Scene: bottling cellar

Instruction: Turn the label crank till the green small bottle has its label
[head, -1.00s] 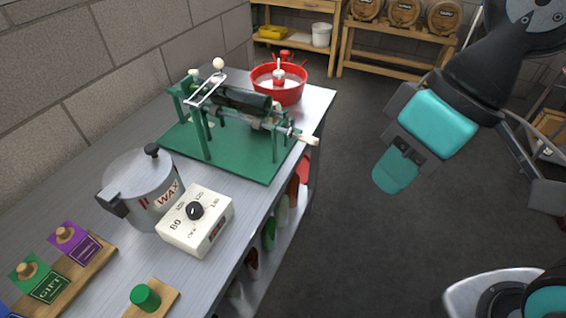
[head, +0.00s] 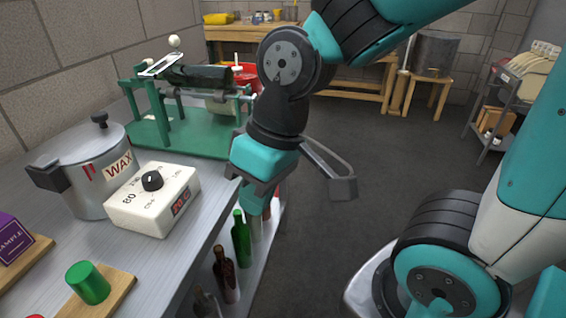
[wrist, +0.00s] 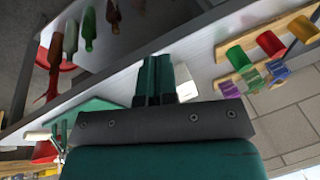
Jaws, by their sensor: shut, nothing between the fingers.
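The green label machine (head: 150,137) stands on the bench. A dark green bottle (head: 200,77) lies across its top, and I see no label on the side facing me. The crank end is hidden behind my arm in the head view; a pale handle (wrist: 38,135) shows at the machine's side in the wrist view. My gripper (head: 258,205) hangs at the bench's right edge, in front of the machine and apart from it. Its fingers (wrist: 155,75) are together and empty in the wrist view.
A wax pot (head: 85,170) and a white dial box (head: 153,200) stand nearer on the bench. A green cap block (head: 88,283) sits on a board in front. Bottles (head: 241,240) stand on the shelf below. A red pot (head: 245,73) is behind.

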